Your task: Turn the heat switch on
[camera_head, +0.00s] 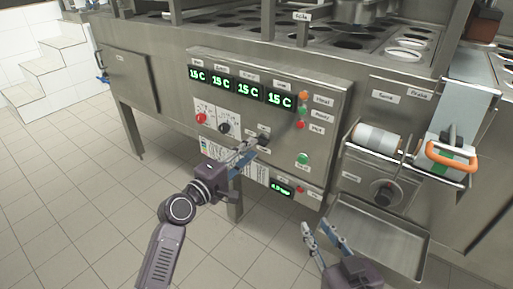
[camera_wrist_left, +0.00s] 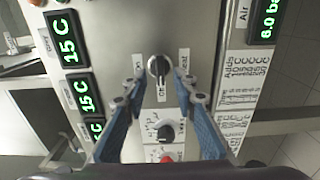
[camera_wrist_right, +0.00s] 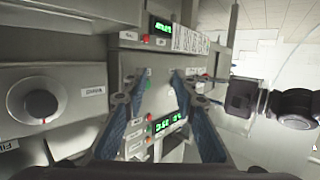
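The heat switch (camera_wrist_left: 158,66) is a dark rotary knob on the steel control panel (camera_head: 335,95). In the left wrist view it lies between and just beyond my left fingertips, with labels around it, one reading "Heat". In the head view the switch (camera_head: 264,136) is partly covered by my left gripper (camera_head: 247,152). My left gripper (camera_wrist_left: 161,84) is open, with a finger on each side of the knob; I cannot tell whether they touch it. My right gripper (camera_head: 321,227) is open and empty, low in front of the steel tray; it also shows in the right wrist view (camera_wrist_right: 158,82).
The panel carries several green "15 C" displays (camera_head: 238,88), a red knob (camera_head: 201,118), a black knob (camera_head: 224,127) and a green button (camera_head: 303,158). A steel tray (camera_head: 375,235) and a roller with an orange handle (camera_head: 452,160) stand right. Tiled floor is free at left.

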